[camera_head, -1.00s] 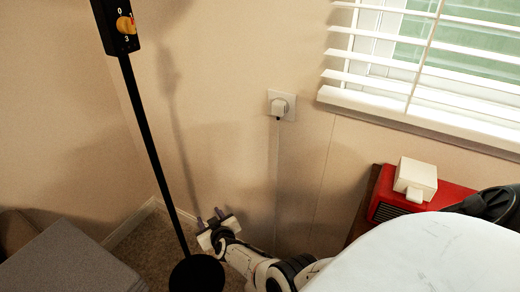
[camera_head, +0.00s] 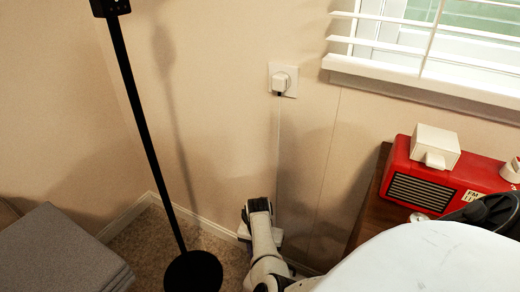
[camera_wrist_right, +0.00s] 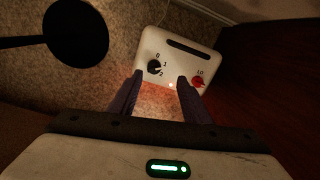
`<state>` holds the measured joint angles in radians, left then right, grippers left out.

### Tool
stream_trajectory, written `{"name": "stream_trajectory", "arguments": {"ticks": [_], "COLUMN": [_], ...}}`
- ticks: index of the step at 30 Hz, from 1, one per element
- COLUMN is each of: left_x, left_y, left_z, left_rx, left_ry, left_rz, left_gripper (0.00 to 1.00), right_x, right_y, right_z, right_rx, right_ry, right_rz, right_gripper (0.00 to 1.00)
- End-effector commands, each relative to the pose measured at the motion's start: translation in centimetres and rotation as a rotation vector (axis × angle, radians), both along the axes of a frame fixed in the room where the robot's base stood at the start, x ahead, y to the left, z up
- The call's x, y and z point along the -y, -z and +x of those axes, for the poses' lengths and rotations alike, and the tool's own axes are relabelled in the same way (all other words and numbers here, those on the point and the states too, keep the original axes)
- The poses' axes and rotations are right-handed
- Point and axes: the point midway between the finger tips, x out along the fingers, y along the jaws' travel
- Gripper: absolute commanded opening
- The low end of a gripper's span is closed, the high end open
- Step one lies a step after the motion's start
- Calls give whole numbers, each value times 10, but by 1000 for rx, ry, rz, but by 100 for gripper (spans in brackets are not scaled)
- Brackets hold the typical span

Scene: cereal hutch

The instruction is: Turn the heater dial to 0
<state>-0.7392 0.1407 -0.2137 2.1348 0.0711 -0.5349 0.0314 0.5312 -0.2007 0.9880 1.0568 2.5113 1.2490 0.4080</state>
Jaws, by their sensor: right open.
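A white box (camera_wrist_right: 180,58), which looks like the heater, is on the carpet in the right wrist view, with a dark slot and a small orange glow at its edge. Its black dial (camera_wrist_right: 154,67) is marked 0, 1 and 2; I cannot tell its setting for sure. A red dial (camera_wrist_right: 198,82) marked LO sits to its right. My right gripper (camera_wrist_right: 160,78) is open and empty, its fingertips in front of the box, the left tip near the black dial and the right tip near the red one. In the head view its fingers and the box are hidden. My left gripper is out of view.
A black stand's pole (camera_head: 150,130) and round base (camera_head: 193,271) stand left of my right arm; its control box (camera_head: 110,7) is nearly cut off above. A red radio (camera_head: 435,180) is on a wooden cabinet at right. A grey block (camera_head: 62,250) is at left.

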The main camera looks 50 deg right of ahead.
Motion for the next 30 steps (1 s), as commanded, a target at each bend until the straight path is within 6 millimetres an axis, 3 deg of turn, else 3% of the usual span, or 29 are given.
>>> {"name": "stream_trajectory", "arguments": {"ticks": [5,15,21,30], "left_x": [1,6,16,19], "left_y": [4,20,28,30], "left_z": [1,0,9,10], "left_rx": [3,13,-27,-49], "left_ry": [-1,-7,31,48], "left_rz": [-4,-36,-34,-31], "left_gripper": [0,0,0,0], "right_x": [-10,-9,-9,-10], "right_y": [9,70,97,104], "right_z": [2,2,2,2], "right_rx": [21,20,20,22], "right_ry": [71,65,64,66], "right_rz": [58,54,54,54], "right_gripper": [44,44,44,44]}}
